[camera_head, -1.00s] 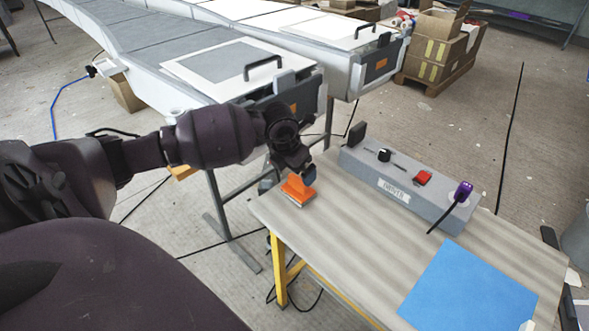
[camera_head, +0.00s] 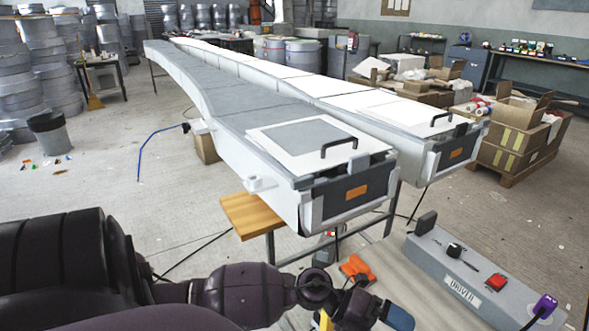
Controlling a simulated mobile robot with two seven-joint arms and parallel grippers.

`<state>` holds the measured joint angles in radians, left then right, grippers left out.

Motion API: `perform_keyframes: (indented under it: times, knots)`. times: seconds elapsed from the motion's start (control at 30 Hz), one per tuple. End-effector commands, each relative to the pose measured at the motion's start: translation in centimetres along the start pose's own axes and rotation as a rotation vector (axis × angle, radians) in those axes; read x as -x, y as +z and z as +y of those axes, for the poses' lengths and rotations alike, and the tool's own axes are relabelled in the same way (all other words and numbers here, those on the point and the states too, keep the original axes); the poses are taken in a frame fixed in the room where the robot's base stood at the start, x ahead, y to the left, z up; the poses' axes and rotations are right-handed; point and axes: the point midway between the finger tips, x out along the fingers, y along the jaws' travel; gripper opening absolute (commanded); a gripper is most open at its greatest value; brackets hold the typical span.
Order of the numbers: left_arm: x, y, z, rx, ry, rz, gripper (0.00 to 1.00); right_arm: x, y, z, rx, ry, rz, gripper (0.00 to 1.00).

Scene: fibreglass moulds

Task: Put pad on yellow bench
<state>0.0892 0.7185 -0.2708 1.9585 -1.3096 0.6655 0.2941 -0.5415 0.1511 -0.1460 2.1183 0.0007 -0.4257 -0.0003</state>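An orange pad-like piece (camera_head: 357,268) shows at the bottom middle, just beyond my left gripper (camera_head: 365,303). The gripper is small and partly cut off by the lower edge, with blue parts at its end. I cannot tell whether its fingers touch or hold the orange piece. A small bench with a yellow wooden top (camera_head: 254,214) stands beside the near end of the long mould, left of and beyond the gripper. Its top looks bare. My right gripper is not in view.
A pale worktop (camera_head: 400,268) at lower right carries a grey control box (camera_head: 470,275) with a red switch and a purple-topped lever. Two long moulds (camera_head: 270,110) run back from the middle. Boxes (camera_head: 520,130) stand at right. The floor at left is mostly open.

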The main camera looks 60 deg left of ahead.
Motion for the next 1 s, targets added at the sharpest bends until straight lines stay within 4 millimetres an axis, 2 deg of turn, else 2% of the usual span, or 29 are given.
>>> perform_keyframes:
  times: [0.03, 0.13, 0.27, 0.37, 0.47, 0.6, 0.7, 0.83, 1.0]
  knots:
    - [0.0, -0.8, -0.1, 0.101, -0.09, -0.064, 1.0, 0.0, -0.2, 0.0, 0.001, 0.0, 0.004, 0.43]
    - [0.8, -1.2, -0.1, 0.309, -0.249, -0.217, 1.0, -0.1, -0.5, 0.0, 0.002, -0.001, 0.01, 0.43]
    - [2.9, -1.4, 1.5, 0.6, -0.4, -0.44, 1.0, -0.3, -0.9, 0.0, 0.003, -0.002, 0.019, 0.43]
    - [4.8, -2.0, 4.0, 0.837, -0.474, -0.619, 1.0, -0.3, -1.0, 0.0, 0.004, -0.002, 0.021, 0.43]
    - [6.8, -3.4, 7.3, 1.085, -0.513, -0.794, 1.0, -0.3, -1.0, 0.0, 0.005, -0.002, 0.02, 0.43]
    - [9.0, -6.7, 11.8, 1.408, -0.512, -0.991, 1.0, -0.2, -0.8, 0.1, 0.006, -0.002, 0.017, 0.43]
    - [9.8, -9.1, 14.1, 1.585, -0.494, -1.08, 1.0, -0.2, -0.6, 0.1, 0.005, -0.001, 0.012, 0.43]
    - [10.2, -11.2, 15.6, 1.72, -0.472, -1.134, 1.0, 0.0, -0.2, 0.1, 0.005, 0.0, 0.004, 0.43]
    - [10.3, -11.8, 16.0, 1.763, -0.462, -1.149, 1.0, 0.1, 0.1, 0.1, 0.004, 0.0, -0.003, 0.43]
